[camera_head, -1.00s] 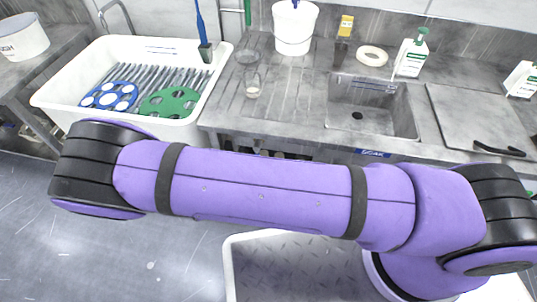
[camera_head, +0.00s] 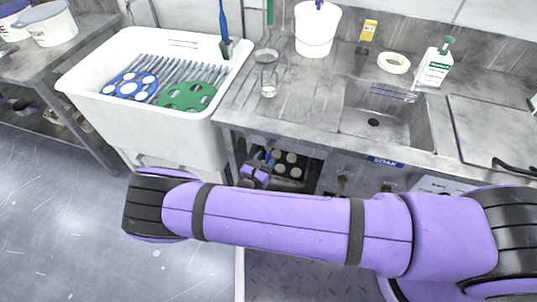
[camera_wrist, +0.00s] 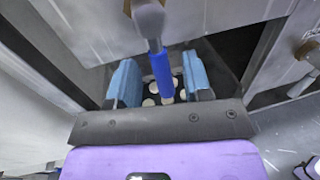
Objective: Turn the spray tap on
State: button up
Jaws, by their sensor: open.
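In the wrist view a blue lever handle (camera_wrist: 161,76) hangs down from a grey metal fitting (camera_wrist: 148,18). My gripper (camera_wrist: 159,62) is open, with one light-blue finger on each side of the handle and gaps visible on both sides. Whether this is the spray tap is not labelled in view. In the head view my gripper (camera_head: 267,158) is small, at the opening under the bench, partly hidden by my wrist. The lever cannot be made out clearly there.
A brass-coloured fitting (camera_wrist: 306,50) shows at the wrist view's right. Under the bench (camera_head: 300,118) is a shelf opening with pale discs (camera_head: 290,158). A white tub (camera_head: 160,128) stands left. A "SOAK" label (camera_head: 385,162) sits below the sink (camera_head: 385,122). Floor at left is clear.

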jog(key=shift+x, duration=1.3)
jog(key=shift+c, duration=0.2)
grip_shut()
